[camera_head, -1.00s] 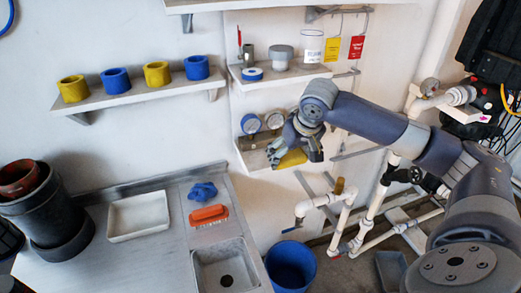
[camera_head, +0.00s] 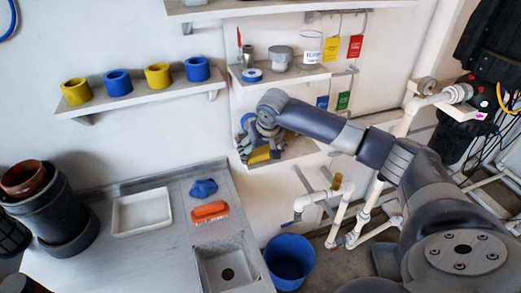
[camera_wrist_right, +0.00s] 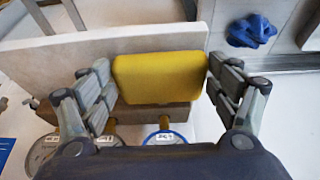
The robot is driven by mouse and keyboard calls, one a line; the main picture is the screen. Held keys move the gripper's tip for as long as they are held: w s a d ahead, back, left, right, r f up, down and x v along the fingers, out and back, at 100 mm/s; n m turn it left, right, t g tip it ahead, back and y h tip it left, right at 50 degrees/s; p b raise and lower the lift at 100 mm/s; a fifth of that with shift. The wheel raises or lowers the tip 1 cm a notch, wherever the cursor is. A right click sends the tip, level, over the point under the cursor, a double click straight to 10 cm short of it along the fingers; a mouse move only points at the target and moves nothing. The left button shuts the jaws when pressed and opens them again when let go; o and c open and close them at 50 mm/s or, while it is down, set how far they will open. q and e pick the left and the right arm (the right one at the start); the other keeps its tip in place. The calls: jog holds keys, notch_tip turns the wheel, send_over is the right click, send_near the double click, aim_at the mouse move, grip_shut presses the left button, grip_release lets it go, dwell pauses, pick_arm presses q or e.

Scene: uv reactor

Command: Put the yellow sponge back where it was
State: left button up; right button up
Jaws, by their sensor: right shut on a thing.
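The yellow sponge (camera_head: 259,155) is at the lower wall shelf (camera_head: 298,149), partly hidden by my right gripper (camera_head: 262,150) in the head view. In the right wrist view the sponge (camera_wrist_right: 160,78) is a yellow block between the two fingers of my right gripper (camera_wrist_right: 158,76), which is shut on it. The pale shelf board (camera_wrist_right: 75,70) runs close behind the sponge in that view. I cannot tell whether the sponge touches the shelf. My left gripper is not in view.
An upper shelf (camera_head: 290,73) with containers is just above. Round gauges (camera_wrist_right: 166,138) sit close to the gripper. A blue bucket (camera_head: 289,262) stands below.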

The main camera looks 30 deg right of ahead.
jog(key=o, duration=1)
jog(key=shift+f, duration=0.1)
jog(key=shift+c, duration=0.2)
jog(key=b+v, duration=0.1)
jog(key=v, duration=1.1)
